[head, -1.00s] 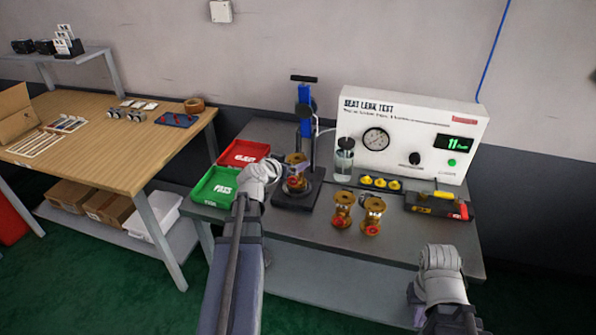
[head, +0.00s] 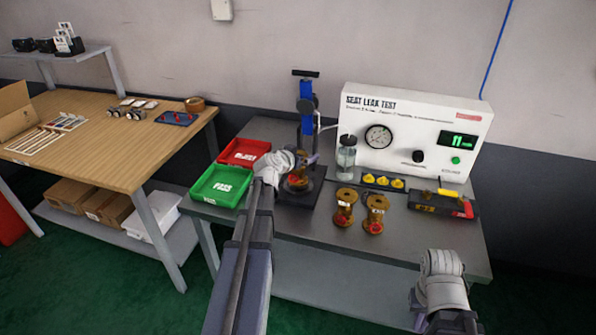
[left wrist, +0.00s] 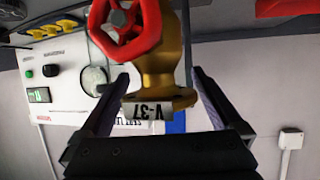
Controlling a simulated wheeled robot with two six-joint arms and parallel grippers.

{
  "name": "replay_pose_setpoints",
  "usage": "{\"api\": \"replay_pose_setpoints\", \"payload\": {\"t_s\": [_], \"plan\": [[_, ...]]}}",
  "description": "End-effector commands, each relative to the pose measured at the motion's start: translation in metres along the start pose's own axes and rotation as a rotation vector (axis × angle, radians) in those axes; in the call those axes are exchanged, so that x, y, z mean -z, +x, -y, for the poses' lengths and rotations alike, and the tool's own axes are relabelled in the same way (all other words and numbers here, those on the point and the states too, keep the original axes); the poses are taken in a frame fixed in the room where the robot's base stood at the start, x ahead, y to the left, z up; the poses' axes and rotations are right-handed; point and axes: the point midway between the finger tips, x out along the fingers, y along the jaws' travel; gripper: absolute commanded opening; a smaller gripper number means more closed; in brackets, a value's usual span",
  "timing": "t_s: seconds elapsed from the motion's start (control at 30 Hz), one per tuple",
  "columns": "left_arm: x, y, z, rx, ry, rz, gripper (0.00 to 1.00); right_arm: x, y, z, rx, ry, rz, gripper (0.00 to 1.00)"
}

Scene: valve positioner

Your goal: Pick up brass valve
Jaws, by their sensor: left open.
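A brass valve (head: 298,182) with a red handwheel sits on the black base of the blue-posted test stand (head: 306,112). My left gripper (head: 308,161) is at this valve and partly covers it. In the left wrist view the valve (left wrist: 168,70) shows its red handwheel and a white V-37 tag, with the open left fingers (left wrist: 158,82) on either side of it; contact cannot be told. Two more brass valves, one (head: 344,210) beside the other (head: 375,214), stand on the bench to the right. My right gripper (head: 440,262) is at the bench's front right, its fingers unclear.
A green tray (head: 206,199) and a red tray (head: 228,157) lie left of the stand. A glass bottle (head: 346,158) and the white seat leak test panel (head: 415,130) stand behind. Yellow caps (head: 383,181) and a toolbox (head: 440,203) are to the right. The bench front is clear.

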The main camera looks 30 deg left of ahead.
Motion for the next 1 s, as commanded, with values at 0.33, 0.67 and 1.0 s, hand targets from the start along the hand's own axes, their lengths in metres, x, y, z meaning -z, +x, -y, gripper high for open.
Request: {"api": "replay_pose_setpoints", "payload": {"t_s": [0.33,0.67,1.0], "plan": [[0.0001,-0.0006,0.0,0.0,0.0,0.0,0.66,0.0,-0.0003,0.0,0.0,0.0,0.0,0.0],[0.0001,-0.0006,0.0,0.0,0.0,0.0,0.29,0.0,-0.0003,0.0,0.0,0.0,0.0,0.0],[0.0,-0.0006,0.0,0.0,0.0,0.0,0.0,0.0,-0.0003,0.0,0.0,0.0,0.0,0.0]]}}
